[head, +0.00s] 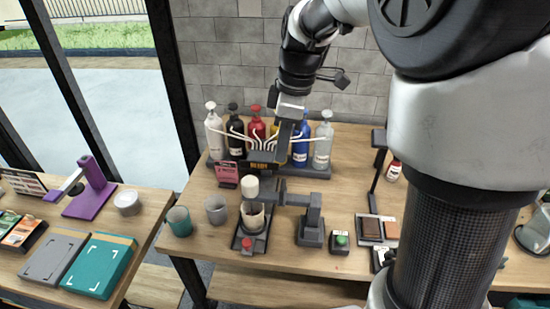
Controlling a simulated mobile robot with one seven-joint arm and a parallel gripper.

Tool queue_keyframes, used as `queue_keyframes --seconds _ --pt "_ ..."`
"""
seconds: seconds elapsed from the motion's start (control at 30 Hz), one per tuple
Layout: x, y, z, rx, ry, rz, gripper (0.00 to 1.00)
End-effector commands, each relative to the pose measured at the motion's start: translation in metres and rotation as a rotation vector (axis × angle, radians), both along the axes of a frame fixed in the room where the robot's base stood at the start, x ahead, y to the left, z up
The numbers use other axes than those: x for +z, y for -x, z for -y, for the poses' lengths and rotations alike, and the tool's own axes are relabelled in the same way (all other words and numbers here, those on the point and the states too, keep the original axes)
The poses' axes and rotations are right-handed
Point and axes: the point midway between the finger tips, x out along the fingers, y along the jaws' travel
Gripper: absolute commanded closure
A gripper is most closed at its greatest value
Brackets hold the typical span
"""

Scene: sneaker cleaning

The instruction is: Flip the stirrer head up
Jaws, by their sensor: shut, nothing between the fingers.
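The stirrer (311,222) is a dark grey post on a block base at the middle of the table. Its head (290,198) reaches left, roughly level, toward a cup (253,218) on a dark base with a red button. The head's left end is close to the cup's rim; whether a stirring tip is inside the cup I cannot tell. My gripper (283,162) points down from above, behind and above the stirrer head, in front of the bottle row. It is shut and empty. Its fingertips are small and dark here, and contact with the head cannot be made out.
Several coloured bottles with pumps stand in a rack (318,172) behind. A white cylinder (250,187) is just behind the cup. A grey cup (216,210) and a teal cup (179,221) stand left. A green-button box (340,241) is right of the stirrer. A pink sign (227,174) stands near the rack.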

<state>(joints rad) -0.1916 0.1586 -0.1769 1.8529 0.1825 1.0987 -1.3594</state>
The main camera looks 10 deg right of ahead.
Motion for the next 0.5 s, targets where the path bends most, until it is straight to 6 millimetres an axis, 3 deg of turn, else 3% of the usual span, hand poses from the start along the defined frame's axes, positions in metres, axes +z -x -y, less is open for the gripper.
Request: queue_keyframes --seconds 0.5 --pt "-0.083 -0.002 -0.011 -0.002 0.0 -0.003 1.0"
